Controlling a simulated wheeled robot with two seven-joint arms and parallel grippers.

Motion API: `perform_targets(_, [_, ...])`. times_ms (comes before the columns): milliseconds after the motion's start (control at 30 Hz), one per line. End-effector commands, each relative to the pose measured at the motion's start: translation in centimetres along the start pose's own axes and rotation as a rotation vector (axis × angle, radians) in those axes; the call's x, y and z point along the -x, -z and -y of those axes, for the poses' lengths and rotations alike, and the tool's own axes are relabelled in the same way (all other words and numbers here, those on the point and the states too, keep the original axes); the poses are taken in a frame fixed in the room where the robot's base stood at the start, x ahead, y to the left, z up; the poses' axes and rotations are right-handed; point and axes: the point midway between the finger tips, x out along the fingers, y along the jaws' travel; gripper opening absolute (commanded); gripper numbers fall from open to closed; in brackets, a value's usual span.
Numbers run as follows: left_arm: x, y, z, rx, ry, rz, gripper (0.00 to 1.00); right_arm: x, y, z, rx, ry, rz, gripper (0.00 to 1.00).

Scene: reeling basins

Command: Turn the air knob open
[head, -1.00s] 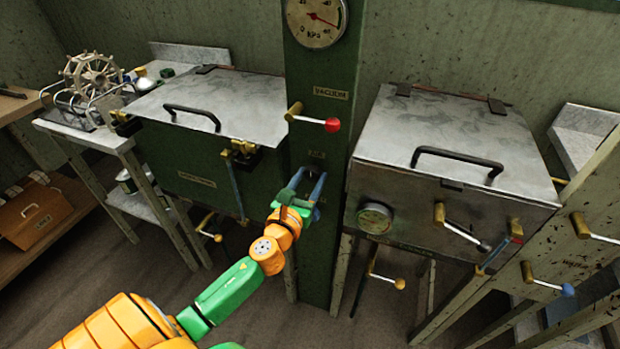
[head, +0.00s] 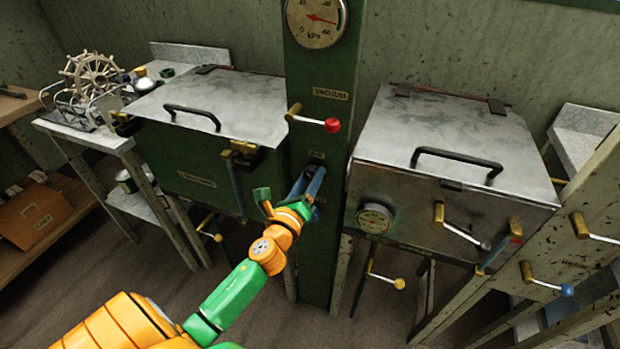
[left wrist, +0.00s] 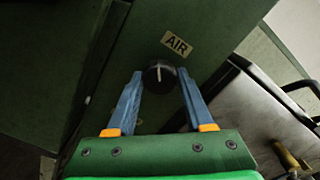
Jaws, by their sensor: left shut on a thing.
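The air knob (left wrist: 159,76) is a small round black knob with a white pointer line, on the dark green column below a pale AIR label (left wrist: 177,43). The pointer line runs nearly upright in the left wrist view. My left gripper (left wrist: 161,78) has its blue fingers on either side of the knob and is shut on it. In the head view, my left gripper (head: 312,180) is at the front of the column (head: 326,250), tilted, and its fingers hide the knob. My right gripper is not in view.
A vacuum lever (head: 312,119) with a red ball sticks out above the gripper. A green lidded basin (head: 190,160) stands to the left and a metal lidded basin (head: 450,150) to the right. A pressure gauge (head: 316,20) tops the column.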

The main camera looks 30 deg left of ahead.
Motion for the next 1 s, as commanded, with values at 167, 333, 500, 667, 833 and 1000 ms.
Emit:
perform_targets(167, [0.01,0.03,-0.02,0.166,-0.002,-0.001,0.00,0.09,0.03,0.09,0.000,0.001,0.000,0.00])
perform_targets(333, [0.01,0.00,-0.02,0.328,-0.001,0.000,0.00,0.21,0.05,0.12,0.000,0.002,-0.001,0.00])
perform_targets(500, [0.00,-0.02,0.00,0.486,-0.001,0.000,0.00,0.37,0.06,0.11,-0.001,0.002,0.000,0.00])
perform_targets(667, [0.00,-0.01,0.00,0.621,-0.002,0.000,0.00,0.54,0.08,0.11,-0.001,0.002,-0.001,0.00])
perform_targets(833, [0.00,0.00,-0.03,0.742,-0.002,0.000,0.00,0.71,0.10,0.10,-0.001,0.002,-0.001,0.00])
perform_targets(1000, [0.00,0.01,-0.01,0.831,-0.001,0.000,0.00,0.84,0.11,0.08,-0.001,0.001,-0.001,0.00])
